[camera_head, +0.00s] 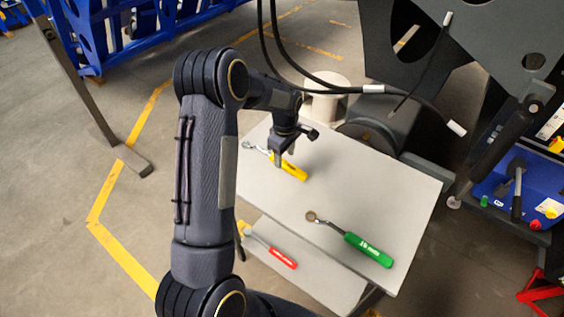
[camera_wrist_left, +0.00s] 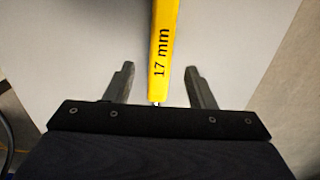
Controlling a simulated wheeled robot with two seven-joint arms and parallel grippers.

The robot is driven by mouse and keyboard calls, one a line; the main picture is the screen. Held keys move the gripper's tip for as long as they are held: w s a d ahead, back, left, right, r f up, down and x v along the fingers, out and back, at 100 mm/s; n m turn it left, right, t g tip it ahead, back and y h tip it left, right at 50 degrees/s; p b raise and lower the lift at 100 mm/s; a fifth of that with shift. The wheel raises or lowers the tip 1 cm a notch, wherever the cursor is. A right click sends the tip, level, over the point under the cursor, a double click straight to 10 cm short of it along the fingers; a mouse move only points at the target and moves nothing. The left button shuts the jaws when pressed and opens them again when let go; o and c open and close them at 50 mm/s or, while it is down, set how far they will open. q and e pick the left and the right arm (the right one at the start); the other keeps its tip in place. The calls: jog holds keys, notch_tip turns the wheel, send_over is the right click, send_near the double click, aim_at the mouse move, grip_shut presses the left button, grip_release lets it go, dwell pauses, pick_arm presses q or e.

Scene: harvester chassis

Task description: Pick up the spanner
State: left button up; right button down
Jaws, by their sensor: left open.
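A spanner with a yellow handle (camera_head: 293,170) lies on the grey table top, its metal head toward the left edge. In the left wrist view the yellow handle (camera_wrist_left: 162,45) reads "17 mm". My left gripper (camera_head: 283,160) is over the yellow handle in the head view. In the left wrist view its two fingers (camera_wrist_left: 159,70) are open, one on each side of the handle, with gaps to both. A green-handled tool (camera_head: 368,250) lies nearer on the table top. A red-handled tool (camera_head: 283,258) lies on the lower shelf. My right gripper is not in view.
The grey table (camera_head: 400,190) has bare room between the yellow and green tools. Black cables (camera_head: 335,88) hang behind it. A dark machine panel (camera_head: 500,50) stands at the back right. A blue tray (camera_head: 540,185) with tools is at the right.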

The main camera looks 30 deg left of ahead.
aim_at(284, 162)
pick_arm(q)
jog(key=shift+a+f, duration=0.1)
jog(key=shift+f, duration=1.4)
jog(key=shift+c, duration=0.4)
grip_shut()
